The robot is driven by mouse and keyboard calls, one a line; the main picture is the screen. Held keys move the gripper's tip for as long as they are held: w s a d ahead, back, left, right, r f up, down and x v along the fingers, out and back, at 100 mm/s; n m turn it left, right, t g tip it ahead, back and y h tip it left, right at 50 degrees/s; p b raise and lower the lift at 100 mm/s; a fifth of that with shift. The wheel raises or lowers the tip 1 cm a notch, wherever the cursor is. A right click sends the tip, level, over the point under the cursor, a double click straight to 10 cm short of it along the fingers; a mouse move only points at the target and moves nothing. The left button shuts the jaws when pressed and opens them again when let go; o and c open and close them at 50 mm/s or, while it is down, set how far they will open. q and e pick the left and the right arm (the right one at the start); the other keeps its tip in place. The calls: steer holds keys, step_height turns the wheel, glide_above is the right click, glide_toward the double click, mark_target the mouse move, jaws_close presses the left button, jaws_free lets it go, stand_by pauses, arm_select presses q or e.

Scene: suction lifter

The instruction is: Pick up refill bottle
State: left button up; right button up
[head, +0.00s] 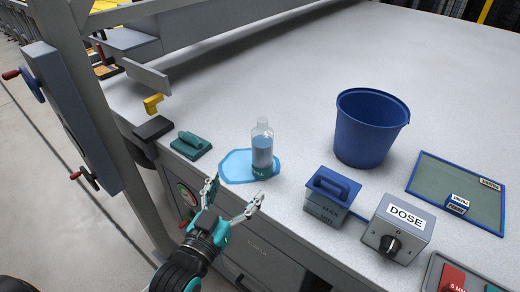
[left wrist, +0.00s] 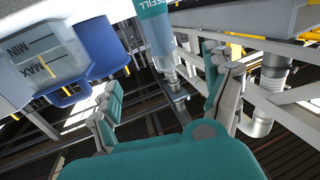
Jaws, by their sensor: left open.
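The refill bottle (head: 262,148) is clear with blue liquid and a teal band low down. It stands upright on a light-blue mat (head: 234,166) near the table's front edge. My left gripper (head: 236,190) is open and empty, with its fingers spread on the near side of the bottle and pointing toward it. In the left wrist view, the bottle (left wrist: 158,38) with its teal "REFILL" label shows ahead, between the directions of the two open fingers (left wrist: 166,88). I see no contact with it. My right gripper is not in view.
A blue-handled tank (head: 328,196) with a MAX mark stands right of the bottle, beside a grey DOSE box (head: 397,228). A blue bucket (head: 368,128) stands behind them. A green block-like tool (head: 191,144) lies left of the mat. The table behind the bottle is clear.

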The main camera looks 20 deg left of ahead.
mark_target(259, 153)
arm_select(q)
steer(key=w, duration=0.3)
steer(key=w+p, duration=0.1)
steer(key=w, duration=0.2)
steer(key=w+p, duration=0.1)
steer(key=w, duration=0.3)
steer(key=shift+d, duration=0.4)
steer(key=shift+w+d+p, duration=0.1)
steer(key=shift+w+p, duration=0.2)
steer(key=shift+w, duration=0.15)
steer(key=w+p, duration=0.1)
steer(key=w, duration=0.3)
steer(key=shift+w+p, duration=0.25)
steer(key=shift+p, duration=0.1)
steer(key=shift+w+f, duration=0.1)
steer(key=shift+w, duration=0.1)
steer(key=shift+s, duration=0.1)
steer(key=c, duration=0.3)
jaws_close()
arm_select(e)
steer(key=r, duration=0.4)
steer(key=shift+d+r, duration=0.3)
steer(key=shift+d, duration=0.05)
